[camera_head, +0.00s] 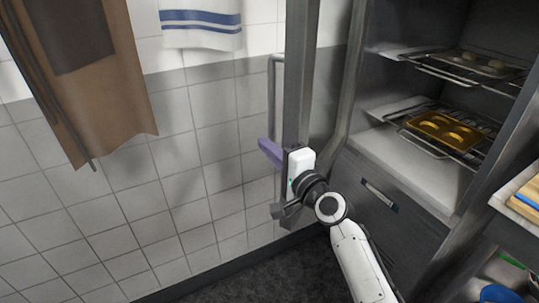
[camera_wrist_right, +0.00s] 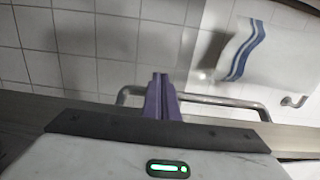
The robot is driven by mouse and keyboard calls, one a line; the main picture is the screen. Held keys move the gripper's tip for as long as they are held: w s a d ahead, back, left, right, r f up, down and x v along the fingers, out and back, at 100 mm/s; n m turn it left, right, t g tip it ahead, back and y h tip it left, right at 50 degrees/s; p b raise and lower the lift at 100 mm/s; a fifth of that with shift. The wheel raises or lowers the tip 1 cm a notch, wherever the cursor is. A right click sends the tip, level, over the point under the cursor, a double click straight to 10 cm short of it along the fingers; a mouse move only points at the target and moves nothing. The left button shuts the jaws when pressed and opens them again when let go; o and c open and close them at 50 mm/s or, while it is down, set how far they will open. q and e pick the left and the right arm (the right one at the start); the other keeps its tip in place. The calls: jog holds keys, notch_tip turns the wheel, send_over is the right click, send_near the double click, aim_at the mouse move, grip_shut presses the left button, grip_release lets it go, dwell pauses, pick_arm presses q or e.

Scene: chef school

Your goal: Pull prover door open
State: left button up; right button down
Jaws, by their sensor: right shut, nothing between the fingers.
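The prover door (camera_head: 300,70) stands swung open and shows nearly edge-on in the head view. Its long metal handle (camera_head: 272,95) is on the door's far left side. The handle also shows as a grey bar in the right wrist view (camera_wrist_right: 228,102). My right gripper (camera_head: 268,150) is at the door's edge. Its purple fingers (camera_wrist_right: 162,88) are closed together and empty, and they overlap the handle bar in the wrist view. I cannot tell whether they touch it. The prover cabinet (camera_head: 385,160) is open to the right. My left gripper is not in view.
Inside the prover, wire shelves hold a golden tray (camera_head: 462,136) and a dark tray with dough (camera_head: 490,68). A tiled wall (camera_head: 190,150) stands left of the door. Aprons (camera_head: 95,80) and a striped towel (camera_head: 200,32) hang there. A counter with a board is at right.

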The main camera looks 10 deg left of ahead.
jog(key=shift+w+a, duration=0.15)
jog(key=shift+a, duration=0.25)
jog(key=p+v, duration=0.3)
jog(key=v, duration=0.7)
jog(key=shift+d+p, duration=0.15)
jog(key=shift+p, duration=0.2)
